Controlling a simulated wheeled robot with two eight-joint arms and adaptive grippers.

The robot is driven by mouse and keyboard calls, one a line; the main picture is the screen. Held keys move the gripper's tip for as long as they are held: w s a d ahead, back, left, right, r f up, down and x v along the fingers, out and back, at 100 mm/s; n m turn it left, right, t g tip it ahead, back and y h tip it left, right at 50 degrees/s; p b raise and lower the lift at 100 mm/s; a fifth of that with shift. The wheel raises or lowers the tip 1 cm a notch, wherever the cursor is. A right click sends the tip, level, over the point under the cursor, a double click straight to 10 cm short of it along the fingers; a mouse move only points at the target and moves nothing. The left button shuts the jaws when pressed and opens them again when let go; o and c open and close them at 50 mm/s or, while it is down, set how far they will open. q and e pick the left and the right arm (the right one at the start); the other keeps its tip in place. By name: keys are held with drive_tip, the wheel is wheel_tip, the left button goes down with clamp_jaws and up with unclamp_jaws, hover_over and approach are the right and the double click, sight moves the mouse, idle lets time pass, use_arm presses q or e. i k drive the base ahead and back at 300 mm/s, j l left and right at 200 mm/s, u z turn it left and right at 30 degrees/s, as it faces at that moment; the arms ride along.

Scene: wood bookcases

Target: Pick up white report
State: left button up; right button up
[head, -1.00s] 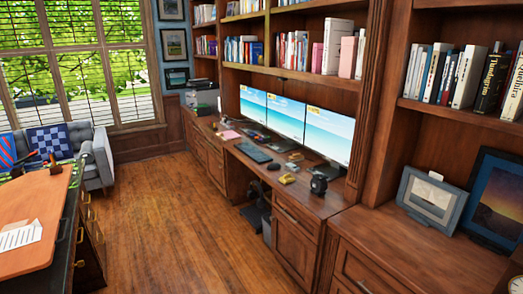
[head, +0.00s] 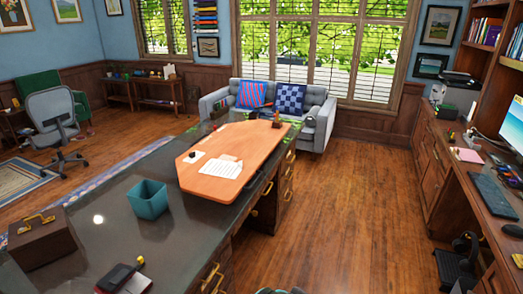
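A white sheet with printed lines, which looks like the white report (head: 221,169), lies flat on an orange-brown wooden board (head: 247,147) on the long dark desk (head: 128,190). A smaller white paper (head: 194,157) with a small dark object on it lies to its left, and a tan piece lies against its far edge. Neither of my grippers can be made out in the head view.
Open wooden floor (head: 335,215) lies between the desk and the right-hand counter (head: 432,160). A grey sofa (head: 318,125) stands at the back.

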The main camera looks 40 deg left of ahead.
sight(215, 168)
drive_tip(key=i+j+u, duration=0.1)
drive_tip(key=i+u, duration=0.2)
drive_tip(key=i, duration=0.55)
drive_tip(key=i+l+u, duration=0.1)
drive_tip(key=i+u, duration=0.2)
drive_tip(key=i, duration=0.55)
drive_tip(key=i+u, duration=0.5)
drive_tip(key=i+l+u, duration=0.2)
drive_tip(key=i+u, duration=0.25)
drive_tip(key=i+l+u, duration=0.3)
drive_tip(key=u, duration=0.2)
drive_tip(key=i+l+u, duration=0.45)
drive_tip(key=l, duration=0.1)
